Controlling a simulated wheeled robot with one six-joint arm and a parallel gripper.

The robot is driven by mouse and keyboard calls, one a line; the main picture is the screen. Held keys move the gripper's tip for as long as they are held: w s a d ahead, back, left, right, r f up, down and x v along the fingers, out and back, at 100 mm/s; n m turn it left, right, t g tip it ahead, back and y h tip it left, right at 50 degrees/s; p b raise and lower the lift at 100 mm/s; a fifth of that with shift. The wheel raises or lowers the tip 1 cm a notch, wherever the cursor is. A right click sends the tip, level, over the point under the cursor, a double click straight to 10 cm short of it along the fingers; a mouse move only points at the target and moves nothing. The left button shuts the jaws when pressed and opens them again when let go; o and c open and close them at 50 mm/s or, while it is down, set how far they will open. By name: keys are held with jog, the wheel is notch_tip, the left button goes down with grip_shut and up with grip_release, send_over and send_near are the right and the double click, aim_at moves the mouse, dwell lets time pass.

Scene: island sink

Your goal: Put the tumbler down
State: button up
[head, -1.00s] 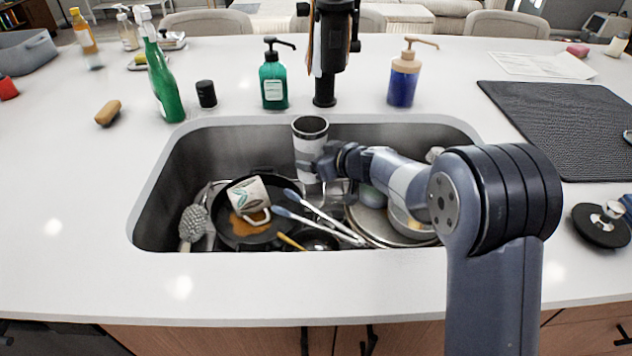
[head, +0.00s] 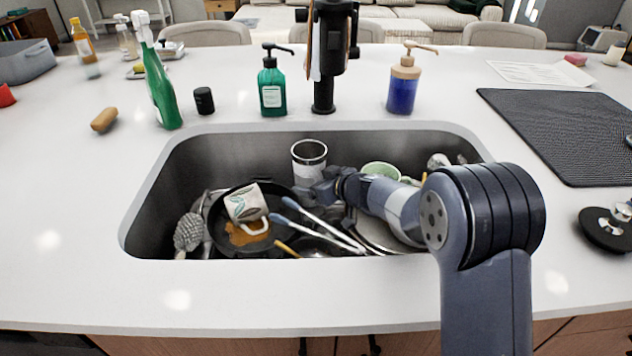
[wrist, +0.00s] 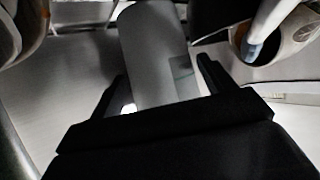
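The tumbler (head: 309,160) is a grey and white cylinder with a steel rim and an open top. It stands about upright inside the sink (head: 190,150), near the back wall. My gripper (head: 308,188) is at its lower front side. In the wrist view the tumbler (wrist: 155,50) lies between the two fingers of my gripper (wrist: 163,72), with the fingertips close against its sides. The gripper looks shut on it. The tumbler's base is hidden, so I cannot tell whether it touches the sink floor.
A pan (head: 222,225) with a patterned mug (head: 243,203) is left of the tumbler. Blue-tipped tongs (head: 325,228) lie in front. A green bowl (head: 380,169) and plates are at right. The faucet (head: 324,90) rises behind, between the green soap bottle (head: 272,85) and blue soap bottle (head: 402,85).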

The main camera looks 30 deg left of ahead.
aim_at(320, 173)
jog(key=shift+d+r, duration=0.15)
jog(key=shift+r, duration=0.15)
jog(key=p+v, duration=0.2)
jog(key=v, duration=0.9)
jog(key=shift+s+d, duration=0.25)
jog(key=b+x, duration=0.2)
jog(key=x, duration=1)
jog(key=shift+w+a+r, duration=0.1)
jog(key=shift+w+r, duration=0.05)
jog(key=shift+r, duration=0.2)
jog(key=shift+r+p, duration=0.8)
jog(key=shift+r, duration=0.35)
